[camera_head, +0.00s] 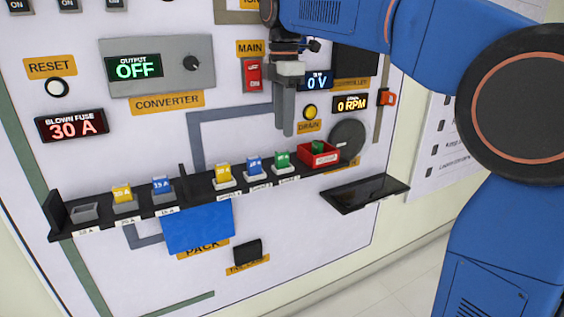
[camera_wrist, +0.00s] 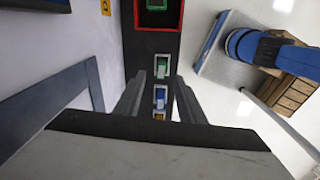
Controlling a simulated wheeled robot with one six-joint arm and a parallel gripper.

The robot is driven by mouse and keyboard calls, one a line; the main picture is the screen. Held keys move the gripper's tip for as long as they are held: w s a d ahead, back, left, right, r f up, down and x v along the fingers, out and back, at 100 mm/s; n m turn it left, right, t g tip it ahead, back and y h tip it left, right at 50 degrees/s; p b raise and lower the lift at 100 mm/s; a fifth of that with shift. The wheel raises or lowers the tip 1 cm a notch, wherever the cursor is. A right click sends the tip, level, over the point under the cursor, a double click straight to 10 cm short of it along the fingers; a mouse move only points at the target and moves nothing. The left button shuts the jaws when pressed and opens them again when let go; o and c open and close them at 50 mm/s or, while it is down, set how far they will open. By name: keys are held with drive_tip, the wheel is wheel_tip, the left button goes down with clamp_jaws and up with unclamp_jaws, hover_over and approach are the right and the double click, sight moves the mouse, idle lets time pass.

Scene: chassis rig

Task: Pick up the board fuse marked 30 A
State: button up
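My gripper (camera_head: 285,132) hangs above the black rail (camera_head: 195,188), near its green fuse. In the wrist view my gripper's two fingers (camera_wrist: 160,78) stand apart with nothing between their tips. A green fuse (camera_head: 282,159) sits in a white holder on the rail's right half; it also shows in the wrist view (camera_wrist: 162,68). Its marking is too small to read. A second green fuse (camera_head: 318,147) lies in the red bin (camera_head: 325,158) at the rail's right end. The blown fuse display (camera_head: 72,126) reads 30 A.
A blue fuse (camera_head: 254,164) and a yellow fuse (camera_head: 223,173) stand left of the green one. Another blue fuse (camera_head: 162,186), another yellow fuse (camera_head: 122,193) and an empty grey holder (camera_head: 85,211) are further left. A dark shelf (camera_head: 354,193) juts out at lower right.

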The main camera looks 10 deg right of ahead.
sight(282, 153)
wheel_tip(282, 153, down, 4)
drive_tip(key=shift+r, duration=0.25)
drive_tip(key=shift+s+a+f, duration=0.1)
drive_tip(key=shift+a+f, duration=0.05)
drive_tip(key=shift+f, duration=1.15)
drive_tip(key=shift+s+a+f, duration=0.1)
drive_tip(key=shift+f, duration=1.2)
clamp_jaws()
